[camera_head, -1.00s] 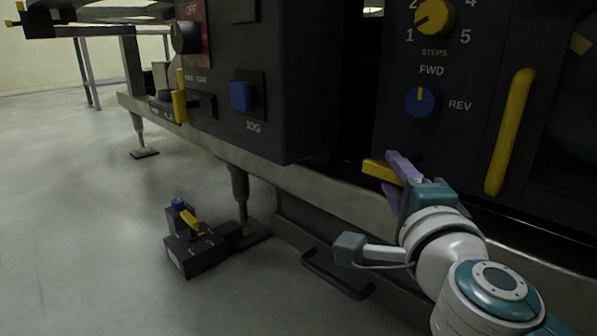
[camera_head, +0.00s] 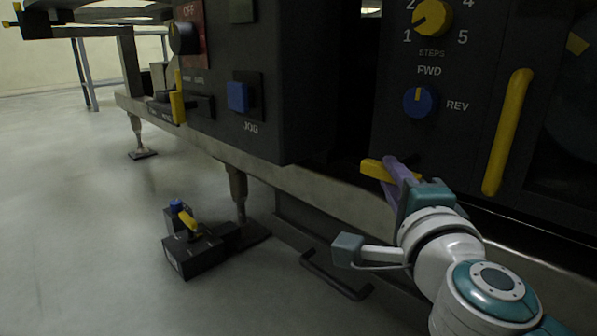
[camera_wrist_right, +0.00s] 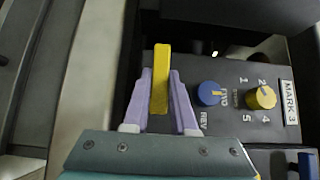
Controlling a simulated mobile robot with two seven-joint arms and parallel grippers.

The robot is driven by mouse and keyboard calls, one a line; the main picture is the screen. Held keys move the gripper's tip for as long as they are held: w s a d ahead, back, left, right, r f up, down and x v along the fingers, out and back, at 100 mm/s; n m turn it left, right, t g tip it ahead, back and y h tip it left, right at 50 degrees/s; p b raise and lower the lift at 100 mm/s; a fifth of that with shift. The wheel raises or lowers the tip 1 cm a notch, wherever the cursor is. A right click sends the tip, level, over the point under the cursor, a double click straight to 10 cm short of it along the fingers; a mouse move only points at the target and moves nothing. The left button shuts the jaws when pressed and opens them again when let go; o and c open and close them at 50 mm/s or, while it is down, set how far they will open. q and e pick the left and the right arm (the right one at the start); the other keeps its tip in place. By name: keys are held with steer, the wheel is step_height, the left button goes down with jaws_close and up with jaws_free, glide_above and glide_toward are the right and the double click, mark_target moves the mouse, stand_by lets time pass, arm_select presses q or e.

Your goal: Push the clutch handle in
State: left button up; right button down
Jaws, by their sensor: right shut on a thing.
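The clutch handle appears to be the yellow bar (camera_head: 373,170) low on the machine, below the blue FWD/REV knob; no label on it is readable. In the wrist view the yellow bar (camera_wrist_right: 160,80) stands between the two purple fingers. My right gripper (camera_head: 392,172) is shut on this bar near its end, with the wrist coming from the lower right. The right gripper (camera_wrist_right: 160,92) also fills the middle of the wrist view. My left gripper is not in view.
The blue FWD/REV knob (camera_head: 420,100) and yellow steps knob (camera_head: 433,17) sit above the gripper. A long yellow handle (camera_head: 507,132) is to the right. The blue JOG button (camera_head: 238,97) is at left. A dark pedal box (camera_head: 190,250) stands on open floor.

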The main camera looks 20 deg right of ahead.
stand_by(0.5)
steer(key=d, duration=0.1)
steer(key=w+d, duration=0.1)
steer(key=d, duration=0.1)
steer(key=shift+w+d+f+p, duration=0.1)
steer(key=shift+w+d+p, duration=0.1)
steer(key=shift+p, duration=0.1)
steer(key=c, duration=1.1)
jaws_free()
steer(key=o, duration=0.4)
steer(key=shift+w+d, duration=0.1)
steer(key=shift+d, duration=0.05)
